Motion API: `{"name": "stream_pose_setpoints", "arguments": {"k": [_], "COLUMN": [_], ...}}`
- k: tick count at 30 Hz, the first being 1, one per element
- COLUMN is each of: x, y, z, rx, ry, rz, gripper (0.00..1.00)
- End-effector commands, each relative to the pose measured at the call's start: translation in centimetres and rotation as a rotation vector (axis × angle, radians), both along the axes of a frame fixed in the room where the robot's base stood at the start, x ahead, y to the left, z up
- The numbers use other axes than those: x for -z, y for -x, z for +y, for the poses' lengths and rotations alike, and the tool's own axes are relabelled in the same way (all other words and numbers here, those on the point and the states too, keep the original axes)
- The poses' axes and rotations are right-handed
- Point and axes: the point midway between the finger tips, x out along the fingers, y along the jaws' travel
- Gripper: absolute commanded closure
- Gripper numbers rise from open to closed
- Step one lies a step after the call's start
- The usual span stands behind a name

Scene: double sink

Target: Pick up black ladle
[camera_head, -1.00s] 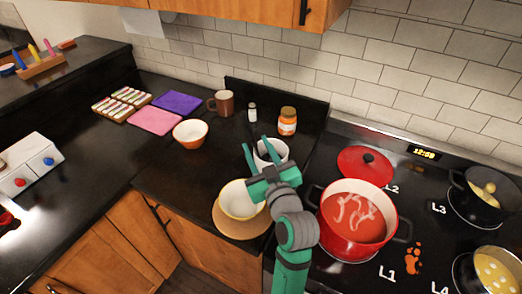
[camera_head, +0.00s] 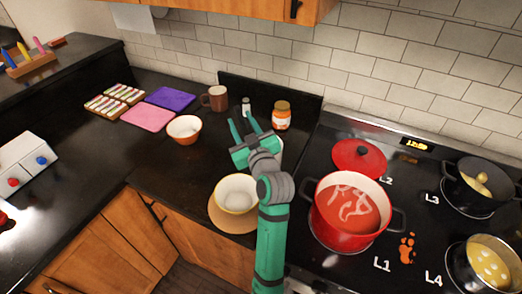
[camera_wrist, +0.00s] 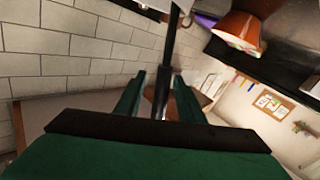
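In the wrist view a thin black rod (camera_wrist: 169,55), which looks like the black ladle's handle, runs between my gripper's two fingers (camera_wrist: 158,92). The fingers stand apart, with a gap on each side of the rod. A white edge shows at the rod's top end. I cannot make out the ladle in the head view.
A red pot (camera_head: 350,212) of soup stands on the stove to the right, with a red lid (camera_head: 358,156) behind it. A white bowl (camera_head: 237,192) is below my gripper. An orange bowl (camera_head: 185,129), a brown mug (camera_head: 216,98) and an orange jar (camera_head: 282,115) are nearby.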

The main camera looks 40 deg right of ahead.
Motion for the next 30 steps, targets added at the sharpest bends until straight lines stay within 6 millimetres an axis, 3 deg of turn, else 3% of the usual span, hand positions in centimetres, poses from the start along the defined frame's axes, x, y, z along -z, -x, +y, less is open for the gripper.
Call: {"name": "stream_pose_setpoints", "arguments": {"k": [3, 8, 20, 30], "x": [0.0, 0.0, -0.7, -6.7], "y": [0.0, 0.0, 0.0, 0.0], "z": [0.0, 0.0, 0.0, 0.0], "rx": [0.000, 0.000, -0.001, 0.000], "ry": [0.000, 0.000, 0.001, 0.004], "rz": [0.000, 0.000, -0.003, -0.006], "gripper": [0.65, 1.00, 1.00, 1.00]}}
